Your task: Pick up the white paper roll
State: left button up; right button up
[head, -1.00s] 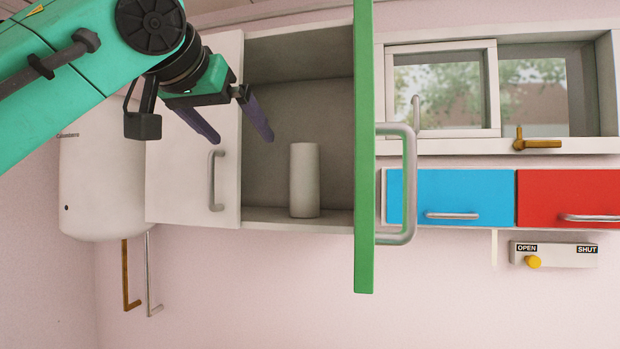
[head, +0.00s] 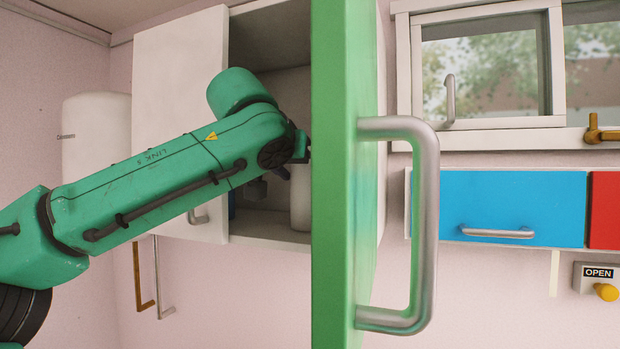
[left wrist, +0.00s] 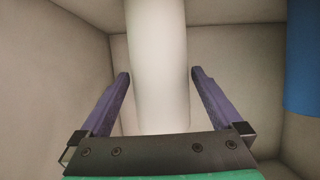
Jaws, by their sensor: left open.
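The white paper roll (left wrist: 158,70) stands upright in the open cabinet. In the left wrist view it lies between the two purple fingers of my left gripper (left wrist: 160,75), with a visible gap on each side. My left gripper is open around it. In the head view only a sliver of the roll (head: 300,200) shows, between my left arm and the green door. The gripper's fingers are mostly hidden there behind my arm and the door. My right gripper is not in view.
The open green door (head: 340,250) with its grey handle (head: 428,220) stands close to the right of my left arm. A blue object (left wrist: 302,60) is inside the cabinet. A blue drawer (head: 515,205) and a window (head: 485,70) are further right. The cabinet walls are close.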

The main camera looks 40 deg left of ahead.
pick_arm(q)
jog(key=x, duration=0.2)
jog(key=shift+w+a+p, duration=0.15)
jog(key=shift+w+p, duration=0.15)
jog(key=shift+w, duration=0.05)
jog(key=shift+s, duration=0.15)
jog(key=shift+c, duration=0.9)
jog(key=c, duration=1.1)
jog(key=shift+o, duration=0.2)
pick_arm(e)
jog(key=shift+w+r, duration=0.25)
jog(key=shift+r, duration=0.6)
